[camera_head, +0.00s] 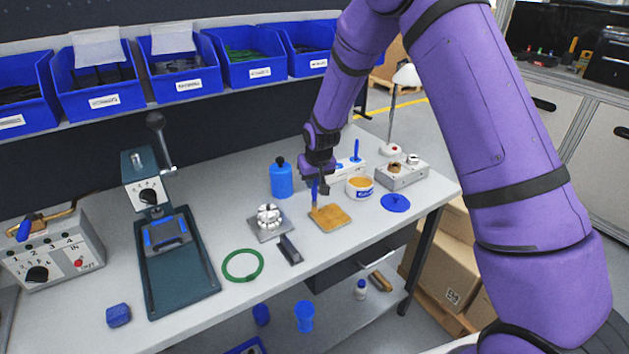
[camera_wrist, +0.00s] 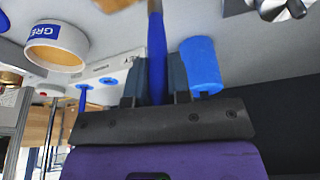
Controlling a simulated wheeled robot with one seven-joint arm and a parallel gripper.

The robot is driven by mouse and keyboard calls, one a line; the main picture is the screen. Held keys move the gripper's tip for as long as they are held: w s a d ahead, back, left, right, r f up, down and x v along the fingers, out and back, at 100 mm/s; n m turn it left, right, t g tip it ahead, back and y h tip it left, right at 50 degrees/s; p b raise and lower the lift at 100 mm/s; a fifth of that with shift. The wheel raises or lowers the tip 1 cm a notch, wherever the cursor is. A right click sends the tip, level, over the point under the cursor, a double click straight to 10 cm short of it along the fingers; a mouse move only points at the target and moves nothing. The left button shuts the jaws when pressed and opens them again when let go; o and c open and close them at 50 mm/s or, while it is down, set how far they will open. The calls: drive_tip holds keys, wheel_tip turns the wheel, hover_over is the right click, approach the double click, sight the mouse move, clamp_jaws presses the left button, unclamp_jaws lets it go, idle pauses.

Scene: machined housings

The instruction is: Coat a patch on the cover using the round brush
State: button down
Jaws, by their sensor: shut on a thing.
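The cover (camera_head: 332,219) looks like a flat golden-brown square plate on the bench. My gripper (camera_head: 316,184) is above its back left part, shut on the blue handle of the round brush (camera_head: 315,191). The brush points down with its tan tip at the cover's back left area; I cannot tell whether it touches. In the wrist view, my gripper (camera_wrist: 157,80) has both fingers against the blue brush handle (camera_wrist: 157,45). An open tub (camera_head: 360,190) with tan contents stands behind and right of the cover, and also shows in the wrist view (camera_wrist: 57,50).
A blue canister (camera_head: 281,180) stands behind the cover. A metal part on a plate (camera_head: 269,220) and a dark block (camera_head: 290,250) lie left of it. A blue disc (camera_head: 396,203) and a grey box (camera_head: 402,177) are to the right. A green ring (camera_head: 242,279) lies front left.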

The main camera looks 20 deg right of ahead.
drive_tip(key=shift+r, duration=3.05)
